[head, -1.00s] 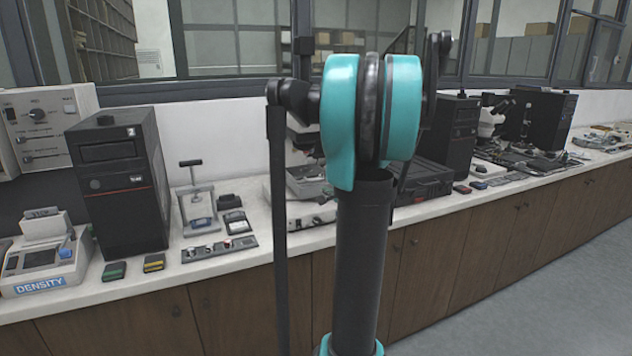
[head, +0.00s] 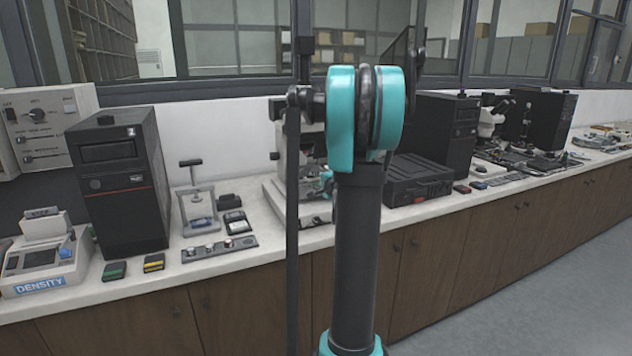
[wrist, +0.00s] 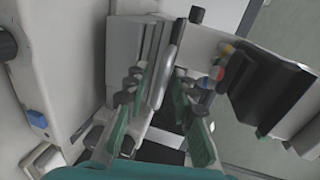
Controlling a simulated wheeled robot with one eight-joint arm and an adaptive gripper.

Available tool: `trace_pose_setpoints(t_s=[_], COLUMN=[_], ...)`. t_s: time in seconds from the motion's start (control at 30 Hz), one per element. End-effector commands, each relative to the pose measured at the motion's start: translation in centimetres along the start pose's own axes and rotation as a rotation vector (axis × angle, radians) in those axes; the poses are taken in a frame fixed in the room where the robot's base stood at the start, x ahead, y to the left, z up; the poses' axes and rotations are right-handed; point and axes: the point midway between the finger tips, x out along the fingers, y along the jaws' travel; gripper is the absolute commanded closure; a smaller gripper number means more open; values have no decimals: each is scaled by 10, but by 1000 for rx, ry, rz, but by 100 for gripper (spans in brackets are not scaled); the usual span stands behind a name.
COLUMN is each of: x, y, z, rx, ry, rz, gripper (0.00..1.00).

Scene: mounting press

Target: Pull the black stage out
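The pale press-like machine (head: 273,193) stands on the bench, mostly hidden behind my arm in the head view. My gripper (head: 327,184) is a small teal shape in front of it, partly hidden. In the wrist view my gripper (wrist: 166,82) has two teal fingers with dark joints, spread with a gap between them. A silver upright part (wrist: 170,60) shows in the gap, and I cannot tell if a finger touches it. A dark surface (wrist: 167,117), possibly the black stage, lies lower between the fingers, partly covered by them.
A black case (head: 418,182) stands right of the machine. The wrist view shows a large dark block (wrist: 270,92) and coloured knobs (wrist: 216,72) at right.

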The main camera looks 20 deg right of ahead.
Motion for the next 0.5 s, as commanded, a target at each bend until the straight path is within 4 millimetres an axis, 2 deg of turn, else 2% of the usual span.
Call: trace_pose_setpoints(t_s=[0.03, 0.17, 0.5], x=[0, 0, 0], y=[0, 0, 0], z=[0, 0, 0], rx=[0, 0, 0], ry=[0, 0, 0], rz=[0, 0, 0], gripper=[85, 100, 100])
